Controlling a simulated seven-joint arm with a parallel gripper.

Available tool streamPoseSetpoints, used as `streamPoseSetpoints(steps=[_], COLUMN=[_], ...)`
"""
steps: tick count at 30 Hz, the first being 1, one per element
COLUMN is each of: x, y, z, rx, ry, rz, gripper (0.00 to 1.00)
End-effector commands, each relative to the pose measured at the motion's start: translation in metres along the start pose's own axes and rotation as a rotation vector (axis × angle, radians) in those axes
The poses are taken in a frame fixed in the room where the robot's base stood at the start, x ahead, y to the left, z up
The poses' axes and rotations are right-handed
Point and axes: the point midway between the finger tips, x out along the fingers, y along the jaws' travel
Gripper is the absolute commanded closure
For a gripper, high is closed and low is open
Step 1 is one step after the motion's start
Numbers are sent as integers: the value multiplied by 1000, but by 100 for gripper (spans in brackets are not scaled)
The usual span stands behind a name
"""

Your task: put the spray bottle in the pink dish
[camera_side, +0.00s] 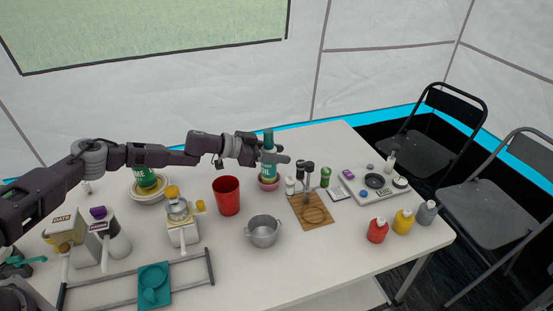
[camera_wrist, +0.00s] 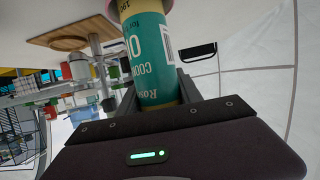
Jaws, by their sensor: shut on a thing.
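The spray bottle (camera_side: 269,162), pale with a teal label and a green top, is upright in my gripper (camera_side: 276,157). My gripper is shut on its body. The pink dish (camera_side: 268,185) is directly below, and the bottle's lower end overlaps it in the side view. I cannot tell whether the bottle touches the dish floor. In the wrist view the teal label of the spray bottle (camera_wrist: 151,50) fills the space between the fingers, and a pink edge shows at its far end.
A red cup (camera_side: 227,196) and a metal pot (camera_side: 263,232) stand nearby. A wooden board (camera_side: 312,213) with a dark-topped grinder is right of the dish. Another green bottle (camera_side: 146,179) stands in a pale bowl at left.

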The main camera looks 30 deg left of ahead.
Motion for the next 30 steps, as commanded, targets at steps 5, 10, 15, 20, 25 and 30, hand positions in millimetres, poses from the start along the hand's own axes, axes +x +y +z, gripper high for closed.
streamPoseSetpoints(steps=[5,10,15,20,25,30], x=[5,5,5,5,2,-28], y=[-1,0,0,0,-1,-2], z=[12,11,12,12,11,11], rx=[-1,0,0,0,0,-1], ry=[1,1,0,0,0,1], rz=[-2,-1,-1,-1,-1,-2], gripper=[100,100,36,36,36,36])
